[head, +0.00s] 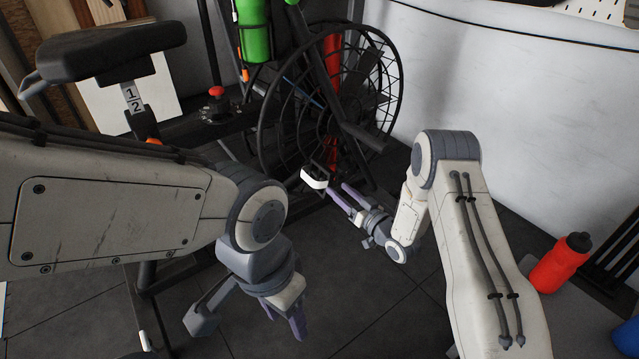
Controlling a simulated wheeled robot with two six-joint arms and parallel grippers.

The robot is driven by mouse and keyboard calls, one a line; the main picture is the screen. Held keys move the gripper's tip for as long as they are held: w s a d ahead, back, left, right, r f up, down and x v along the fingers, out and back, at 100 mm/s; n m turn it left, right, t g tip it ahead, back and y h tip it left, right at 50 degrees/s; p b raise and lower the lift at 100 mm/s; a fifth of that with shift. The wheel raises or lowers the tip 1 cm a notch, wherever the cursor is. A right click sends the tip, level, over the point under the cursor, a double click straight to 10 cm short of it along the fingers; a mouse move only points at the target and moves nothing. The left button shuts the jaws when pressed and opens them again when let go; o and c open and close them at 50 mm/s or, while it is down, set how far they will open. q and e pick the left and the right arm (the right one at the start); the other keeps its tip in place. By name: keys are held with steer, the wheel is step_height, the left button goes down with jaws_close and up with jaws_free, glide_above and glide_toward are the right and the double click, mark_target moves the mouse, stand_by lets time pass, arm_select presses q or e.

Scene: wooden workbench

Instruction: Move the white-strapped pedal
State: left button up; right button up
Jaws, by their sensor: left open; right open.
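The white-strapped pedal (314,180) is on the exercise bike, low in front of the caged fan wheel, with its white strap facing me. My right gripper (338,190) reaches in from the right. Its purple fingers are open, with their tips close to the right side of the strap. I cannot tell whether they touch it. My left gripper (284,318) hangs open and empty at the lower middle, pointing down above the dark floor, well apart from the pedal.
The bike's black fan cage (392,95) stands behind the pedal, and its saddle (115,48) is at the upper left. A green bottle (254,30) is near the top. A pale wall (490,110) is behind.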

mark_target(320, 173)
steer(key=b+x, duration=0.4)
steer(key=x, duration=0.5)
steer(key=shift+a+f+b, duration=0.1)
steer(key=shift+b, duration=0.2)
steer(key=shift+w+a, duration=0.25)
steer(key=shift+w, duration=0.2)
steer(key=shift+c, duration=0.3)
jaws_close()
steer(key=shift+a, duration=0.15)
